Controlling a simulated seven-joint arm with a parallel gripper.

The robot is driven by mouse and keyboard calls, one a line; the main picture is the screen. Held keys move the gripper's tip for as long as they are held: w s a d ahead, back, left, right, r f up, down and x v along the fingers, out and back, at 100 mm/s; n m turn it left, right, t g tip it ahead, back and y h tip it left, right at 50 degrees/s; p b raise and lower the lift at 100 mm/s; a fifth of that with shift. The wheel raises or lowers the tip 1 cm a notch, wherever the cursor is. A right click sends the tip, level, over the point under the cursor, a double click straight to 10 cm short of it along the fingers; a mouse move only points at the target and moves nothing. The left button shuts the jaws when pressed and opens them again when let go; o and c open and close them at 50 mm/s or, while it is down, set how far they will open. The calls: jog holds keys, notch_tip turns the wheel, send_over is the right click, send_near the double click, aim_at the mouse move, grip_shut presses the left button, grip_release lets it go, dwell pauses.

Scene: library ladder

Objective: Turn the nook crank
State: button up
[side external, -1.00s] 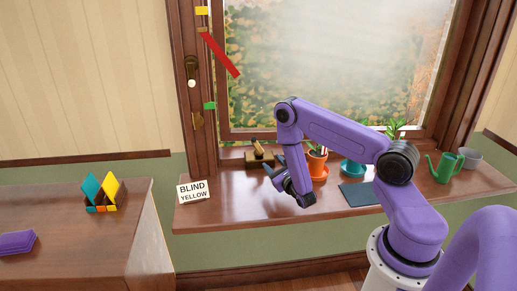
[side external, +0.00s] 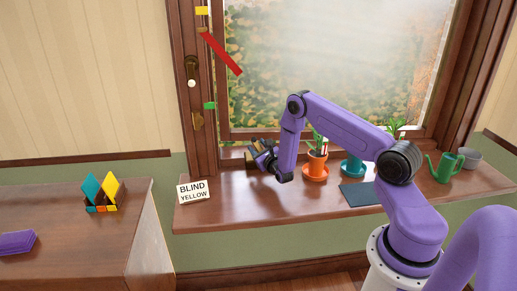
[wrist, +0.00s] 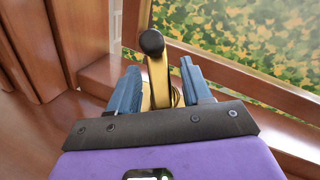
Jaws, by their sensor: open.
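The brass crank with a black knob (wrist: 152,42) stands on the windowsill. In the wrist view its brass arm (wrist: 158,82) rises between the two blue fingers of my gripper (wrist: 160,68). The fingers are open, one on each side of the arm, with the knob beyond their tips. I cannot tell whether either finger touches it. In the side view my gripper (side external: 261,153) is at the left part of the sill and hides most of the crank. A red pointer (side external: 222,53) slants down to the right from the window post, between a yellow tag (side external: 202,11) and a green tag (side external: 210,105).
A sign (side external: 193,192) reading "BLIND YELLOW" stands at the sill's left front. An orange plant pot (side external: 316,166), a teal pot (side external: 353,167), a dark mat (side external: 359,194) and a green watering can (side external: 444,166) are to the right. The sill's front is clear.

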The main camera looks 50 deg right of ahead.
grip_shut()
jog(key=shift+m+h, duration=0.3)
jog(key=shift+m, duration=0.2)
